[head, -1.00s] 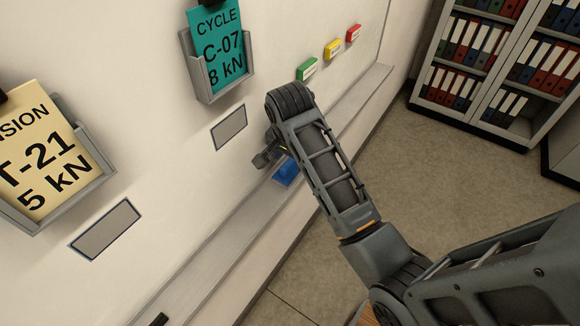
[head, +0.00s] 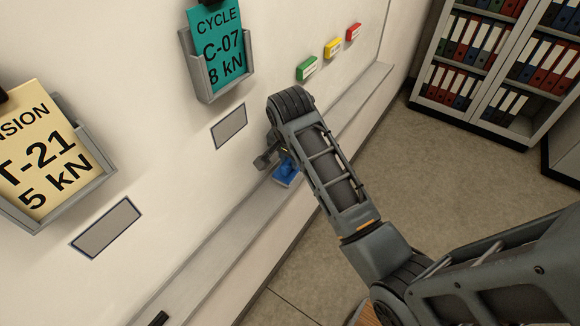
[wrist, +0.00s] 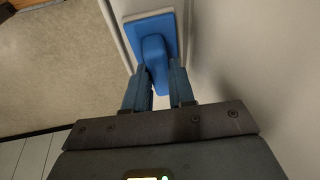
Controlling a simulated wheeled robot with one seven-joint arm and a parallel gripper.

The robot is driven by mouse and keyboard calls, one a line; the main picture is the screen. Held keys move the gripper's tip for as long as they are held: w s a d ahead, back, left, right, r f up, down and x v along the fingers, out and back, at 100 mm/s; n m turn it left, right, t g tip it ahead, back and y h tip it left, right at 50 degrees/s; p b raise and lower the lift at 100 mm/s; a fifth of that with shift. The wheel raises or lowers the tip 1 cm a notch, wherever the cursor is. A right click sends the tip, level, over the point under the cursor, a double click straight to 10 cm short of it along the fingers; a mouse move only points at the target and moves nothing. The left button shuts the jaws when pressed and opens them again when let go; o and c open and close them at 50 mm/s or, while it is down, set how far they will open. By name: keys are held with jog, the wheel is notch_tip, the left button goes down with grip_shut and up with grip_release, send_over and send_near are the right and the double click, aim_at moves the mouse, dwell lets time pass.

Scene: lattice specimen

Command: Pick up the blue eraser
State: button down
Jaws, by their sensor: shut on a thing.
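The blue eraser (head: 286,179) is a flat blue pad with a raised blue grip on its back. In the head view it is at the wall ledge, partly hidden behind my arm. In the wrist view the eraser (wrist: 153,35) is straight ahead, close to the white wall. My gripper (wrist: 158,78) is shut on the eraser's raised grip, one finger on each side. In the head view the gripper (head: 286,163) is mostly hidden by my arm. I cannot tell whether the eraser touches the ledge.
A grey ledge (head: 222,240) runs along the white board. A black marker (head: 158,319) lies on it at the lower left. Green (head: 307,68), yellow (head: 333,48) and red (head: 354,33) blocks are on the board. Shelves of binders stand at right.

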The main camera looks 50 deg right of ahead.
dwell(0.4)
jog(key=shift+r, duration=0.45)
jog(key=r, duration=0.1)
jog(key=d+r, duration=0.1)
jog(key=r, duration=0.1)
jog(key=shift+s+r+b, duration=0.15)
jog(key=shift+r+b, duration=0.1)
jog(key=shift+b, duration=0.1)
jog(key=s+d+r, duration=0.5)
jog(key=d+r, duration=0.1)
jog(key=d, duration=0.3)
jog(key=shift+s+r, duration=0.25)
jog(key=shift+s, duration=0.05)
